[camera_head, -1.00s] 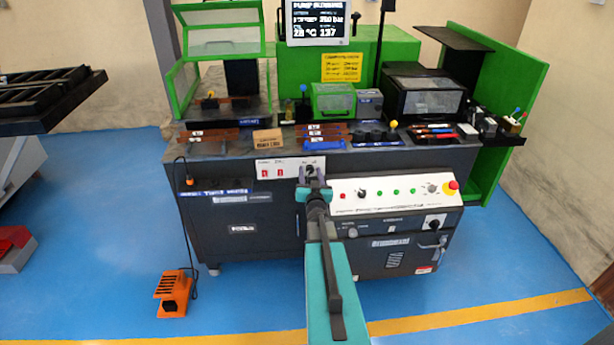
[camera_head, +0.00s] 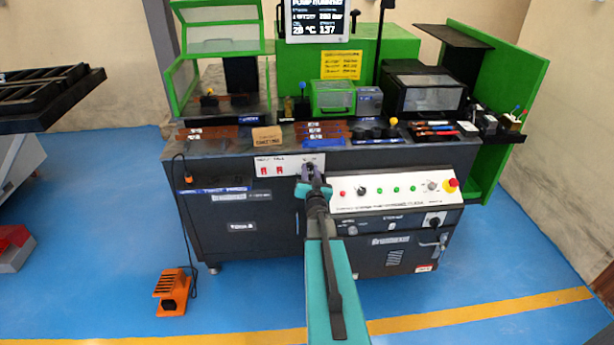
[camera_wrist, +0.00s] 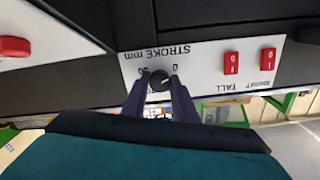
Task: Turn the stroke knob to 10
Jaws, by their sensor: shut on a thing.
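The stroke knob (camera_wrist: 159,81) is a small dark round knob on a white panel (camera_wrist: 200,68) marked "STROKE mm", which appears upside down in the wrist view. My gripper (camera_wrist: 158,92) has its two dark purple fingers on either side of the knob, shut on it. In the head view my gripper (camera_head: 311,172) reaches the right end of the white panel (camera_head: 275,168) on the machine's front edge, and my own gripper hides most of the knob there. The scale shows a 0 to one side; the other number is partly covered, and I cannot read the knob's setting.
Two red switches (camera_wrist: 231,63) (camera_wrist: 267,59) sit beside the knob on the same panel. A white control panel (camera_head: 395,191) with lamps and a red emergency button (camera_head: 451,184) is to the right. An orange foot pedal (camera_head: 172,292) stands on the blue floor.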

